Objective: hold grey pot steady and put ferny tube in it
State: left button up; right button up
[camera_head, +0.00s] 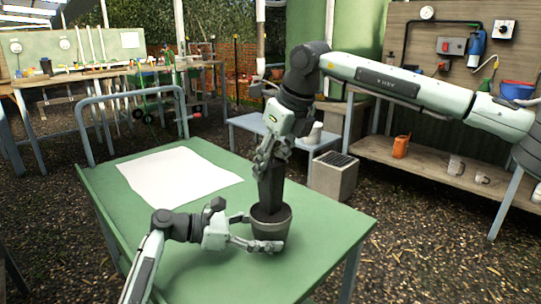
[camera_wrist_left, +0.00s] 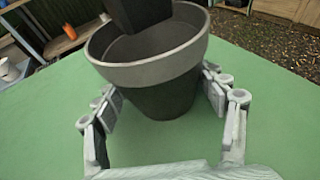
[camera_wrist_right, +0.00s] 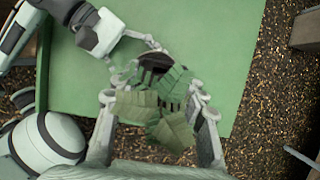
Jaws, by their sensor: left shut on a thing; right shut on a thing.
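The grey pot (camera_head: 271,229) stands upright on the green table, with a lighter grey rim and dark body in the left wrist view (camera_wrist_left: 155,75). My left gripper (camera_head: 258,232) is shut on it, with fingers on both sides below the rim (camera_wrist_left: 160,100). The ferny tube (camera_head: 271,188) is a dark, square, tapering tube, roughly upright. Its lower end is at the pot's mouth in the left wrist view (camera_wrist_left: 138,14); how deep it sits is unclear. My right gripper (camera_head: 268,158) is shut around the tube's upper part.
A white sheet (camera_head: 178,174) lies flat on the green table (camera_head: 200,262) behind the left arm. The table's front right is clear. A low bluish bench (camera_head: 250,122) and a grey box (camera_head: 333,178) stand beyond the table. An orange can (camera_head: 401,146) sits on the wooden shelf.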

aim_at(271, 202)
jog(key=shift+f, duration=4.75)
jog(key=o, duration=1.3)
jog(key=shift+o, duration=0.2)
jog(key=v, duration=1.2)
pick_arm(q)
jog(key=o, duration=0.9)
jog(key=shift+o, duration=0.2)
